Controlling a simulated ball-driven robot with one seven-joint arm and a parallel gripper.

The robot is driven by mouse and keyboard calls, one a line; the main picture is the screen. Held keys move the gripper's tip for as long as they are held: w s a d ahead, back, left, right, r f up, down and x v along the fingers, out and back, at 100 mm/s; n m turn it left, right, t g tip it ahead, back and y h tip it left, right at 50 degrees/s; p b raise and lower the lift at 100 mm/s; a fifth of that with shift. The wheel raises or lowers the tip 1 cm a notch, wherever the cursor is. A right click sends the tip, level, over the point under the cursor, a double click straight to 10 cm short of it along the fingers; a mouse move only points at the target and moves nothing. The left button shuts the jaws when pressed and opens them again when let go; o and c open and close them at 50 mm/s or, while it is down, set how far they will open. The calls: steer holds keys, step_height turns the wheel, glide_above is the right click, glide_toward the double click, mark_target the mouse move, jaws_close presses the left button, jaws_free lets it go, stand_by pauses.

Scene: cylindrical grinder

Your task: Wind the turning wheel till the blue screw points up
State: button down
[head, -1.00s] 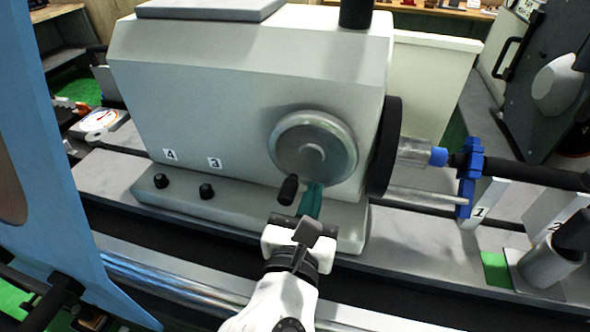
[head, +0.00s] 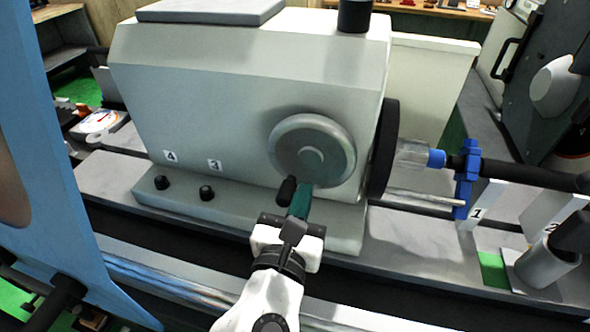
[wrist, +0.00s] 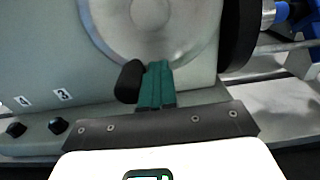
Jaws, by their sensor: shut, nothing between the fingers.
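The turning wheel (head: 325,140) is a round grey metal disc on the front of the grey machine housing. Its black handle (head: 287,189) sticks out at the wheel's lower left. My gripper (head: 303,196) has teal fingers, shut and empty, just right of the handle at the wheel's lower edge. In the wrist view the fingers (wrist: 156,72) stand close beside the handle (wrist: 129,81); I cannot tell whether they touch. The blue screw (head: 437,158) sits at the right, by the clear cylinder, in line with a blue clamp (head: 466,177); the clamp's long end points down.
Two black knobs, one (head: 161,182) under label 4 and one (head: 206,193) under label 3, sit on the ledge left of the wheel. A thin rod (head: 425,197) runs below the clear cylinder. A blue panel (head: 55,180) fills the left side.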

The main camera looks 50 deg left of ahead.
steer(key=shift+s+a+r, duration=0.1)
steer(key=shift+s+a, duration=0.3)
steer(key=shift+a, duration=0.15)
steer(key=shift+s+d+p, duration=0.1)
steer(key=shift+s+p, duration=0.25)
steer(key=p+v, duration=0.2)
steer(key=v, duration=0.6)
steer(key=shift+d, duration=0.2)
